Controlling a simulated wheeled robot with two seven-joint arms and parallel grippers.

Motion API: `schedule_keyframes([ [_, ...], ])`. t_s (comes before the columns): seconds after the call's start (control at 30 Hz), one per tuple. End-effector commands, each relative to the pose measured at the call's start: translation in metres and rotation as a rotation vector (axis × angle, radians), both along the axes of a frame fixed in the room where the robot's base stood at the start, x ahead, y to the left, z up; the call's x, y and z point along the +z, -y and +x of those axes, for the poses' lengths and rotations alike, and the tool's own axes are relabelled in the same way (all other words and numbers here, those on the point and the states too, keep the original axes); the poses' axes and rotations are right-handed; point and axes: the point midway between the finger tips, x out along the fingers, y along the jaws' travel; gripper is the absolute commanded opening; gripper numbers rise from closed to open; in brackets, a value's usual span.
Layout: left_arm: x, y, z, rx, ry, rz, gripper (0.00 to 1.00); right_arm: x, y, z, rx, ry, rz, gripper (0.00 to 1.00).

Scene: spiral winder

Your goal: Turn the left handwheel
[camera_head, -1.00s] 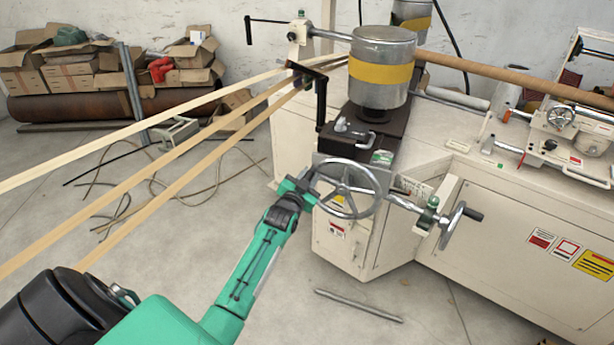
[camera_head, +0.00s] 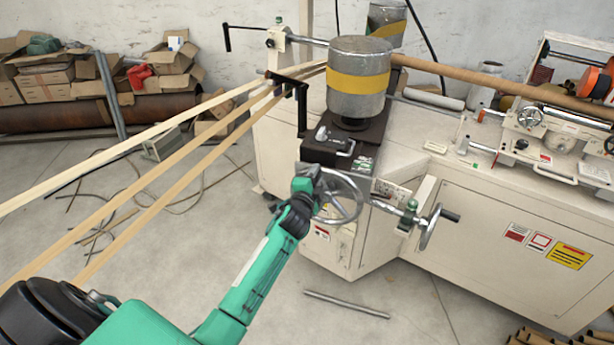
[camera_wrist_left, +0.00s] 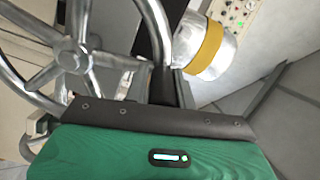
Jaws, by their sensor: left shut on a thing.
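The left handwheel is a silver spoked wheel (camera_head: 352,188) on the front of the cream machine. It also shows close up in the left wrist view (camera_wrist_left: 75,62), with its rim, hub and spokes at the upper left. My left gripper (camera_head: 308,182), green with dark parts, is at the wheel's upper-left rim and shut on it. The fingertips hide that part of the rim in the head view. My right gripper is not in view.
A grey cylinder with a yellow band (camera_head: 358,82) stands above the wheel on the machine (camera_head: 480,220). Long tan strips (camera_head: 150,185) run across the left side. A metal rod (camera_head: 346,304) lies on the floor below. Cardboard boxes (camera_head: 50,80) stand at the back left.

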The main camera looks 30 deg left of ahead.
Motion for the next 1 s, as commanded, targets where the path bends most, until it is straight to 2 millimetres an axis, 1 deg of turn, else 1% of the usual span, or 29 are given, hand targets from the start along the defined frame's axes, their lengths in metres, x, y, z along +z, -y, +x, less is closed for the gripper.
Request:
schedule_keyframes([
  [0.03, 0.011, 0.005, 0.003, -0.006, 0.013, 0.034, 0.00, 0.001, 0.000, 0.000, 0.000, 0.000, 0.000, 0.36],
  [0.2, 0.012, 0.017, 0.005, -0.006, -0.006, 0.134, 0.00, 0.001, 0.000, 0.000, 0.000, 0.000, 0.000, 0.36],
  [0.4, 0.012, 0.025, 0.006, -0.007, -0.020, 0.206, 0.00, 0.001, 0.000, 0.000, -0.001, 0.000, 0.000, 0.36],
  [0.6, 0.012, 0.029, 0.007, -0.008, -0.026, 0.236, 0.00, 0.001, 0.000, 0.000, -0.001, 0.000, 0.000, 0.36],
  [1.0, 0.012, 0.030, 0.007, -0.008, -0.027, 0.240, 0.00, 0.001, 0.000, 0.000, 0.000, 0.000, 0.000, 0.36],
])
